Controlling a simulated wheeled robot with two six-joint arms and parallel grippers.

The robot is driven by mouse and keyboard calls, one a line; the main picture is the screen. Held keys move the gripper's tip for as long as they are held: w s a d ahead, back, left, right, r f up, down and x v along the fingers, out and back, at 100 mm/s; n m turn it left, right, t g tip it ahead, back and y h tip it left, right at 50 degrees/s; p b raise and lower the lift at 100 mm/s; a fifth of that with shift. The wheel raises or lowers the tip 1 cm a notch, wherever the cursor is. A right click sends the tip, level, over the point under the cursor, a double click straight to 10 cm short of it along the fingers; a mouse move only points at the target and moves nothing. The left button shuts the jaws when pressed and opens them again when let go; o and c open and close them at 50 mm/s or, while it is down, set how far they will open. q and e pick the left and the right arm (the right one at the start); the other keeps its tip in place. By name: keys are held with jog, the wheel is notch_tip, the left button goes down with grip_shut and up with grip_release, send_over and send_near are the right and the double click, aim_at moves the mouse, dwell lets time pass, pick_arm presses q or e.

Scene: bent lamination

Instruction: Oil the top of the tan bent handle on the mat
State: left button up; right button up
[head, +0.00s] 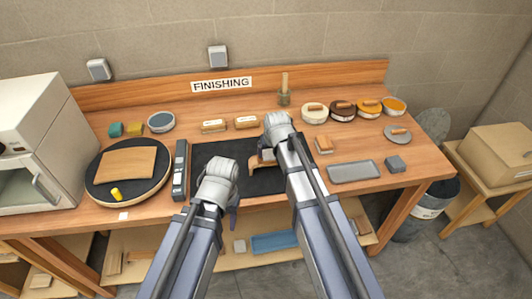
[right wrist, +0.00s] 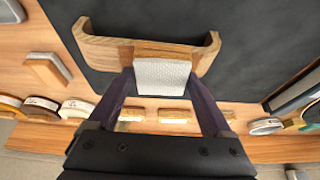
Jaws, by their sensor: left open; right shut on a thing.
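The tan bent handle (right wrist: 105,50) lies on the dark mat (right wrist: 262,62), with both ends curving up in the right wrist view. In the head view the handle (head: 254,161) is partly hidden by my right arm. My right gripper (right wrist: 162,78) is shut on a small block with a wooden back and a white, textured pad (right wrist: 162,80). The pad is at the middle of the handle's near side; I cannot tell whether it touches. My left gripper (head: 233,217) is open and empty, in front of the mat's near edge, its fingers mostly hidden.
Several round tins (head: 342,111) stand at the back right. A brush pot (head: 284,98) and two labelled blocks (head: 213,126) stand behind the mat. A grey tray (head: 353,171) lies to the right. A black turntable (head: 98,190) with a tan board (head: 127,162) is at left.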

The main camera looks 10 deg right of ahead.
jog(key=shift+d, duration=1.95)
jog(key=shift+d, duration=1.8)
notch_tip(320, 180, up, 6)
jog(key=p, duration=0.6)
